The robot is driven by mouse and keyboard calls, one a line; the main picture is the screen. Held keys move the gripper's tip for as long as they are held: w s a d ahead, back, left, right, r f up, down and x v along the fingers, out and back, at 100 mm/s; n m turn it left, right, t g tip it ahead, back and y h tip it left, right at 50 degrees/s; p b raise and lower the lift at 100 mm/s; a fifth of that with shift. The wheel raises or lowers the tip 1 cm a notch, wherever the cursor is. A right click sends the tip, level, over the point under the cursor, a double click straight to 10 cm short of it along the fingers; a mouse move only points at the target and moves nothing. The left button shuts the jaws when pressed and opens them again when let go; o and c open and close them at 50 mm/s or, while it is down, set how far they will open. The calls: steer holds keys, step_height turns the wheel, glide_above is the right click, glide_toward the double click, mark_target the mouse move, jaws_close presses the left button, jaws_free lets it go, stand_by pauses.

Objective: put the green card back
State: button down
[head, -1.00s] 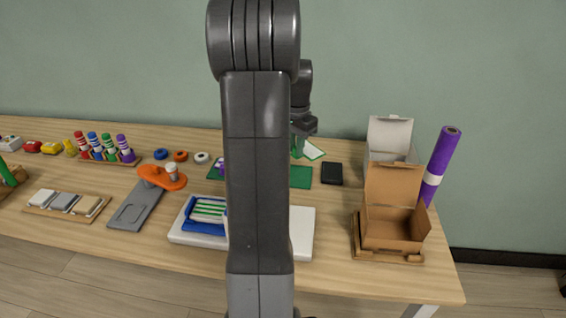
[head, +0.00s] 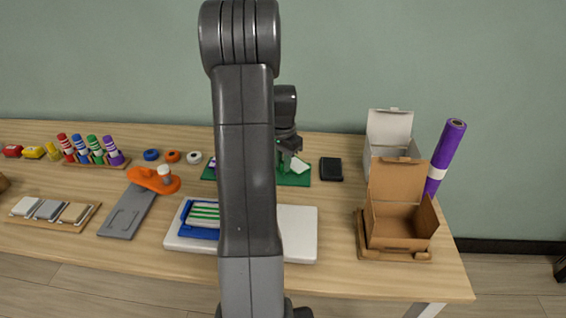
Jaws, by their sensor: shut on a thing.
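My gripper (head: 288,151) is behind my arm's upper link, low over the green mat (head: 296,181) at the back of the table. It is shut on the green card (head: 282,161), which shows as a small upright green piece below the jaws. A pale, tilted panel (head: 299,165) shows just right of it, and I cannot tell whether it is part of the card. I cannot tell whether the card touches the mat. My arm hides part of the mat.
A black box (head: 330,169) lies right of the mat. Open white (head: 389,130) and brown (head: 399,222) boxes and a purple roll (head: 446,158) stand farther right. A blue tray (head: 199,231) sits on a white slab (head: 297,235) in front.

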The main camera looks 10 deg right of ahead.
steer(key=shift+f, duration=0.25)
steer(key=c, duration=1.3)
jaws_free()
steer(key=shift+r, duration=0.1)
step_height(320, 180, up, 12)
steer(key=shift+r+p, duration=0.15)
steer(key=shift+p, duration=0.5)
